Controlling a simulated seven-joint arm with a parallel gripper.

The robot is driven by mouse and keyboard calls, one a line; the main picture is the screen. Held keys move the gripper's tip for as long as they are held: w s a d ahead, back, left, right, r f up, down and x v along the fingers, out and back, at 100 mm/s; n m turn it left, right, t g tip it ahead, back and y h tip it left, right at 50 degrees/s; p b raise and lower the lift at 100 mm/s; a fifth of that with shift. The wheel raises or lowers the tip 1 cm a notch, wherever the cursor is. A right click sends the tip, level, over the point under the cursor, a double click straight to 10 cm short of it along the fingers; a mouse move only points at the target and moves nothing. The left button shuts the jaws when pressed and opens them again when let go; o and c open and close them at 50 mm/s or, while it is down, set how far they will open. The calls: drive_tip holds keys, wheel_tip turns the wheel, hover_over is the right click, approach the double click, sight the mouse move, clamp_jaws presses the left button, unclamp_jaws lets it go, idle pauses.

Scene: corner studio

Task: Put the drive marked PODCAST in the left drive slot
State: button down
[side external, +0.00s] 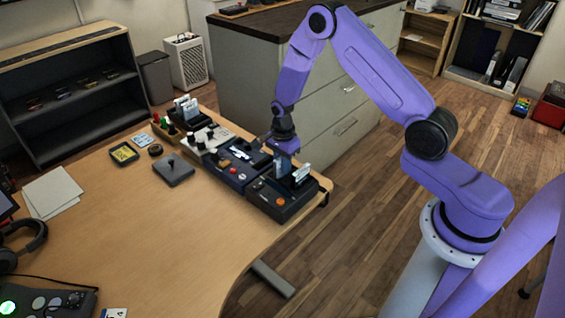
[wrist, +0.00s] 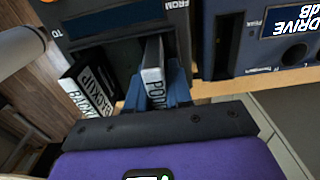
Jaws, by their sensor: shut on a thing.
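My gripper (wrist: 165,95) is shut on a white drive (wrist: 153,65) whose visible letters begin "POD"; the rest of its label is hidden. The held drive is upright at the FROM end of a dark dock (wrist: 95,50) in the wrist view. I cannot tell how deep it sits in the slot. A drive marked BACKUP (wrist: 88,90) stands at the TO end, apart from the held one. In the side view my gripper (side external: 285,156) is over the dock (side external: 283,204), with white drives (side external: 301,174) standing up from it.
A blue-black device (side external: 236,163) with a display is close beside the dock; its DRIVE display (wrist: 290,20) shows in the wrist view. More units and upright drives (side external: 187,107) line the desk edge. A cabinet (side external: 240,75) stands behind. The desk's middle (side external: 170,230) is clear.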

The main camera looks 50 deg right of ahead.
drive_tip(key=shift+f, duration=0.15)
drive_tip(key=c, duration=1.3)
unclamp_jaws()
drive_tip(key=shift+w, duration=0.1)
drive_tip(key=shift+r, duration=5.5)
